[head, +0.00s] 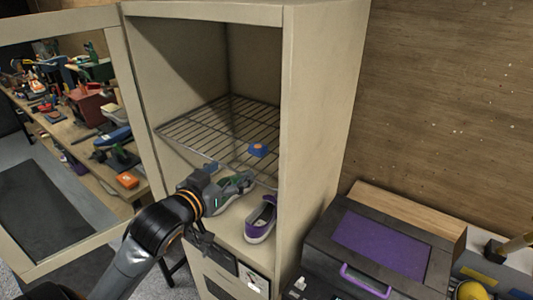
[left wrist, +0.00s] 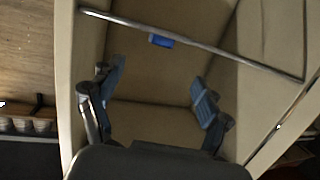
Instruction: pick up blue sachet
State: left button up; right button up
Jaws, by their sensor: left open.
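The blue sachet (head: 258,150), small with an orange mark, lies on the wire rack (head: 205,125) near its front right in the head view. In the left wrist view it shows as a small blue piece (left wrist: 161,40) close to the rack's bar, ahead of and between the spread fingers. My left gripper (head: 230,174) is open and empty at the cabinet opening, left of and nearer than the sachet, apart from it. Its two blue-padded fingers (left wrist: 160,88) are wide apart in the wrist view. My right gripper is not in view.
The cabinet (head: 325,100) has side walls around the rack, and its door (head: 62,215) stands open at left. A purple sneaker (head: 261,219) is on the cabinet floor below. A dark box with a purple panel (head: 382,242) stands at right.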

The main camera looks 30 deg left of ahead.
aim_at(255, 152)
pick_arm(q)
jog(key=w+b, duration=0.1)
jog(key=f+b, duration=0.1)
jog(key=b, duration=0.1)
jog(key=w+b, duration=0.1)
jog(key=b, duration=0.1)
jog(key=shift+w+a+f, duration=0.2)
jog(key=shift+w+a, duration=0.1)
jog(key=x, duration=0.5)
jog(key=shift+w+r, duration=0.15)
jog(key=shift+r, duration=0.1)
jog(key=shift+b+x, duration=1.1)
jog(key=shift+x, duration=1.7)
jog(key=shift+r, duration=0.2)
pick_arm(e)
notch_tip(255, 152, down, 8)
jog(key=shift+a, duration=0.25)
pick_arm(q)
jog(key=shift+d, duration=0.1)
jog(key=shift+c, duration=1.3)
jog(key=c, duration=0.9)
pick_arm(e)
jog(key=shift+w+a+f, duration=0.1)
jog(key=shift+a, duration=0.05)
